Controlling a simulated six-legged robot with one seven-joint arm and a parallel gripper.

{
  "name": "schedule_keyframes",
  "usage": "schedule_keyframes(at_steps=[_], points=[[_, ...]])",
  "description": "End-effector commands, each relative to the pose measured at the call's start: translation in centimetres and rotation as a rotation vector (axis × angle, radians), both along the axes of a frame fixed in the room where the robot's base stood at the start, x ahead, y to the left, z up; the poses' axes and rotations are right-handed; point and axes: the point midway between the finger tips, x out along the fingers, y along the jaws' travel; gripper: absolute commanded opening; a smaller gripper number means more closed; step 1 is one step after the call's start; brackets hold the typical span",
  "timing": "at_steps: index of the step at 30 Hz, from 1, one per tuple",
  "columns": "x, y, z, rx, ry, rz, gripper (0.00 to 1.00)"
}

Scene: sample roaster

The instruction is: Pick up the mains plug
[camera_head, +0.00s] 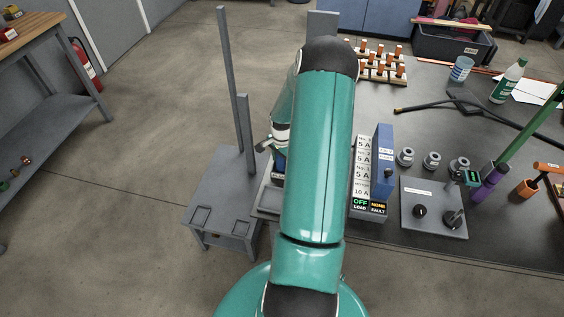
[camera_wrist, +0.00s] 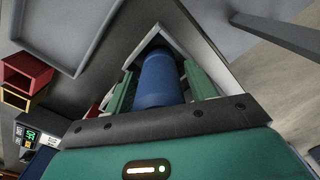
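The mains plug appears to be the blue cylinder (camera_wrist: 160,84) in the middle of the wrist view, in front of a pale angled frame. My gripper (camera_wrist: 158,66) has one green finger on each side of the cylinder. A narrow dark gap seems to show between the fingers and the blue body, so the gripper looks open around it. The far end of the cylinder is partly in shadow.
A grey stand (camera_head: 222,192) with tall posts is just left of my arm. Right of my arm are a labelled panel (camera_head: 364,182), a blue box (camera_head: 383,150) and a grey plate with knobs (camera_head: 433,222). Red (camera_wrist: 22,72) and yellow (camera_wrist: 15,100) bins show in the wrist view.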

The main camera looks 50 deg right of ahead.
Motion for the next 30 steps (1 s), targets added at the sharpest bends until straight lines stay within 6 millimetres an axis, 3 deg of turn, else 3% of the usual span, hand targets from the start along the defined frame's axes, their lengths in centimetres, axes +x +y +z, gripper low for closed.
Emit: schedule_keyframes(at_steps=[1, 6, 20, 24, 30], points=[[0.0, 0.0, 0.0, 0.0, 0.0, 0.0, 0.45], [0.0, 0.0, 0.0, 0.0, 0.0, 0.0, 0.12], [0.0, 0.0, 1.2, -0.001, 0.0, -0.001, 0.12], [0.0, -0.1, 3.3, -0.003, -0.001, -0.001, 0.12], [-3.2, -0.2, 7.1, -0.006, -0.001, -0.004, 0.12]])
